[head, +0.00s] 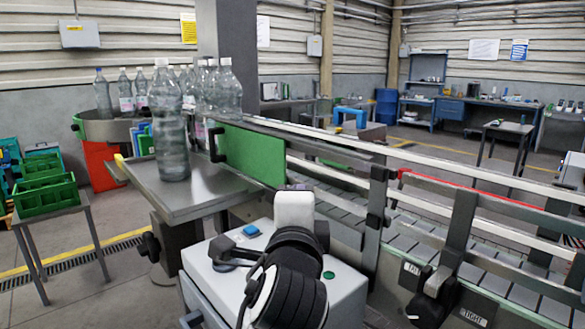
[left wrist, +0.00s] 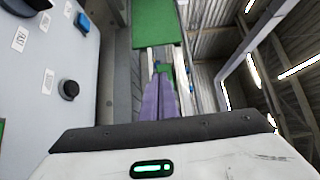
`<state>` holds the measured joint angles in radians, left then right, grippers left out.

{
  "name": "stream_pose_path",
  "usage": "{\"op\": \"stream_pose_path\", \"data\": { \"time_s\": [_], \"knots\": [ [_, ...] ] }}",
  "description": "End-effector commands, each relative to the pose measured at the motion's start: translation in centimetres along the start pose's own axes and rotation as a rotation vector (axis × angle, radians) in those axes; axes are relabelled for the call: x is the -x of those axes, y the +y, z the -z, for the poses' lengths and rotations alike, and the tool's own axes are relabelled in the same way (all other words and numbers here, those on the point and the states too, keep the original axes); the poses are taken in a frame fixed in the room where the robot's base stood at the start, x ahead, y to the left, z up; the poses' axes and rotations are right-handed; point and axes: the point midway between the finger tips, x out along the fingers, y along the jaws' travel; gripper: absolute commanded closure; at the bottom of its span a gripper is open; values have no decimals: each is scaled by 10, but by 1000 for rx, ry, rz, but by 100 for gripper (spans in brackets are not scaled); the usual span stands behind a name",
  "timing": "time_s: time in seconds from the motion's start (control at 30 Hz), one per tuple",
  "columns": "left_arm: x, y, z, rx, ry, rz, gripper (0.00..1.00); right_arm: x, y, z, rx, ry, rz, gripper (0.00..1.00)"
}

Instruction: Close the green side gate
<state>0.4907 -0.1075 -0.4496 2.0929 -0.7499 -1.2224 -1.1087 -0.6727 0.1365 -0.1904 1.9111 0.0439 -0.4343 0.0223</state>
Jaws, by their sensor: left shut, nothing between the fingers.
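The green side gate (head: 250,154) is an upright green panel between the steel side table and the conveyor in the head view. A black handle (head: 215,145) sits at its left end. My left gripper (head: 294,208) is in front of the panel's right end, and its white hand hides its fingers there. In the left wrist view the purple fingers (left wrist: 160,98) are together and empty. A green panel (left wrist: 154,22) shows beyond them at the top, apart from the fingers in the picture. My right gripper is not in view.
A clear bottle (head: 172,125) stands on the steel side table (head: 190,198), left of the gate. The conveyor (head: 420,225) with rails runs to the right. A grey control box (head: 335,290) with buttons lies below my arm. Green crates (head: 45,198) stand at left.

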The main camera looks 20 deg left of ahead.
Motion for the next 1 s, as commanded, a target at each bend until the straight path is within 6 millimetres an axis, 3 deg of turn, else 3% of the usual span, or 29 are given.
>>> {"op": "stream_pose_path", "data": {
  "time_s": [0.17,0.53,0.7,1.0],
  "knots": [
    [-23,-2,0,1,-1,-1,100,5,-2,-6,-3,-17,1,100],
    [-101,-2,0,1,-1,-1,100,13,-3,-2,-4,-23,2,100],
    [-117,-1,-20,1,-1,-1,100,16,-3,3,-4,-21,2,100],
    [-126,0,-28,2,1,-1,100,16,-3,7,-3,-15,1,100]
  ]
}}
